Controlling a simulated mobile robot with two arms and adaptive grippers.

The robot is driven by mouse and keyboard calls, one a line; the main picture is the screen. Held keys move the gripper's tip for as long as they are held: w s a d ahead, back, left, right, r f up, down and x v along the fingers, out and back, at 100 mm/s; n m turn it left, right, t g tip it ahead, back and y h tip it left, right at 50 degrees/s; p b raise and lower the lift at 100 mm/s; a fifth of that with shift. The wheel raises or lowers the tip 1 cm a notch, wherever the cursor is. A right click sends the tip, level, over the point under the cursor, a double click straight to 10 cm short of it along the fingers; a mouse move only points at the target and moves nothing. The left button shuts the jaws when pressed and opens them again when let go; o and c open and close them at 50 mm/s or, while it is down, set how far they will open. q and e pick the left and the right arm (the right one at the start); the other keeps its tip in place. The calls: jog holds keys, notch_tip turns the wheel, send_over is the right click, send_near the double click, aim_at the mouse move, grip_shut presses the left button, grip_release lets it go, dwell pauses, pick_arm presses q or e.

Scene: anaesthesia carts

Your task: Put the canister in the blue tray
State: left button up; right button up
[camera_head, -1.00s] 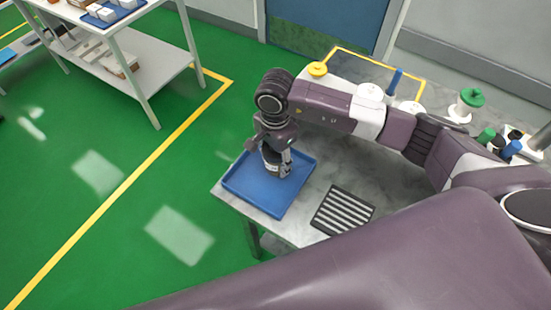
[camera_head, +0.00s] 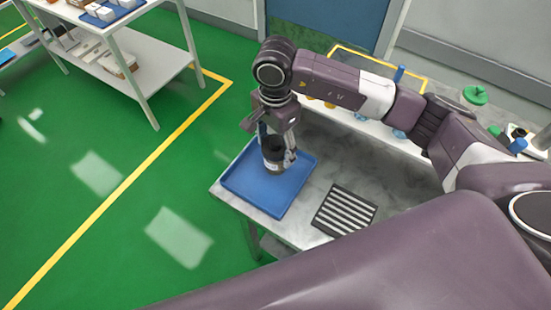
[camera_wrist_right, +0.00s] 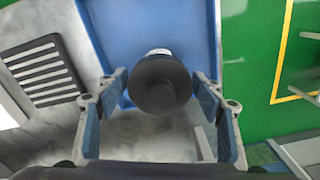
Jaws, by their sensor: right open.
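The canister (camera_head: 272,158), dark-topped with a pale band, appears to stand upright in the blue tray (camera_head: 236,184), on the left end of the metal table. In the right wrist view its round black top (camera_wrist_right: 160,84) lies between the fingers, in front of the blue tray (camera_wrist_right: 185,22). My right gripper (camera_head: 276,148) is open, its fingers on either side of the canister's upper part. In the right wrist view the fingers of the right gripper (camera_wrist_right: 160,105) are spread, with gaps to the black top. My left gripper is not in view.
A black-and-white striped rack (camera_head: 345,209) lies right of the tray on the table. Behind my right arm is a pale shelf (camera_head: 370,138) with several coloured items. A white shelving cart (camera_head: 140,76) stands at the upper left. The green floor left of the table is clear.

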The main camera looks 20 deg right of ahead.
notch_tip(320, 180, up, 6)
jog(key=shift+r+b, duration=0.15)
jog(key=shift+b, duration=0.55)
jog(key=shift+s, duration=0.1)
